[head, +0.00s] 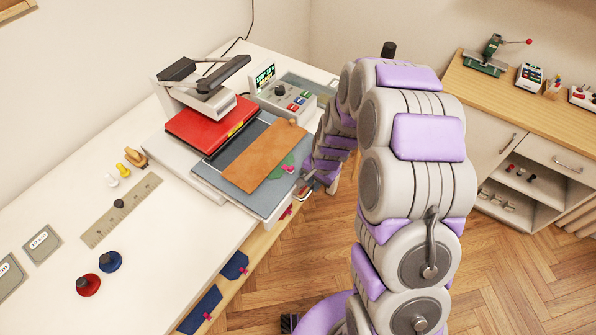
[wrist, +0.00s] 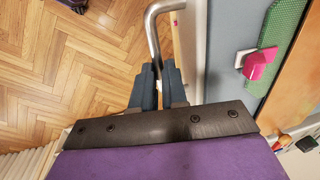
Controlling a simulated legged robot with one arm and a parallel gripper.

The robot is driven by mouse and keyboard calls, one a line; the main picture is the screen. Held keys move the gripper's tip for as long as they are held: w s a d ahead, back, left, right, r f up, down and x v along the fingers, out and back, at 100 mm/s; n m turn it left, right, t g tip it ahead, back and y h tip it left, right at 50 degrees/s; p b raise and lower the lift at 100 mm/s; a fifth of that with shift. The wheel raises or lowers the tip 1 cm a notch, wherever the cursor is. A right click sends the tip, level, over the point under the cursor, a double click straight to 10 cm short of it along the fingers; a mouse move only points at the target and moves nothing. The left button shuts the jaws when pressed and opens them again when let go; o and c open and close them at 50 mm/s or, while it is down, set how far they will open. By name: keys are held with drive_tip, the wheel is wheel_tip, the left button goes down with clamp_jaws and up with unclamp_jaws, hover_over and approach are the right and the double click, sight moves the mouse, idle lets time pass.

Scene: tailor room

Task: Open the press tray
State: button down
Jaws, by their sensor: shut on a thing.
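The heat press has a red upper plate (head: 212,125) under a dark lever arm. Its grey-blue tray (head: 262,207) sticks out in front of the red plate, with a brown sheet (head: 263,155) and a green piece (head: 284,172) lying on it. The tray also shows in the wrist view (wrist: 222,60). A bent metal handle (wrist: 153,32) is at the tray's front edge. My gripper (wrist: 158,72) is shut on this handle, with a dark finger on each side of the bar. In the head view the fingers are small and partly hidden by my arm.
A control box (head: 285,97) with coloured buttons stands behind the tray. A ruler (head: 121,209), red knob (head: 88,285) and blue knob (head: 110,261) lie on the white table. Wooden floor (head: 530,270) is open right of my arm, before a cabinet (head: 515,160).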

drive_tip(key=s+d, duration=0.2)
drive_tip(key=d, duration=0.1)
drive_tip(key=s+d, duration=0.1)
drive_tip(key=shift+d+r, duration=0.15)
drive_tip(key=shift+d, duration=0.15)
drive_tip(key=shift+a, duration=0.15)
drive_tip(key=c, duration=1.2)
unclamp_jaws()
drive_tip(key=shift+s, duration=0.1)
drive_tip(key=shift+o, duration=0.2)
wheel_tip(320, 180, up, 17)
drive_tip(key=s+d+p, duration=0.1)
drive_tip(key=d+p, duration=0.1)
drive_tip(key=shift+s+d, duration=0.4)
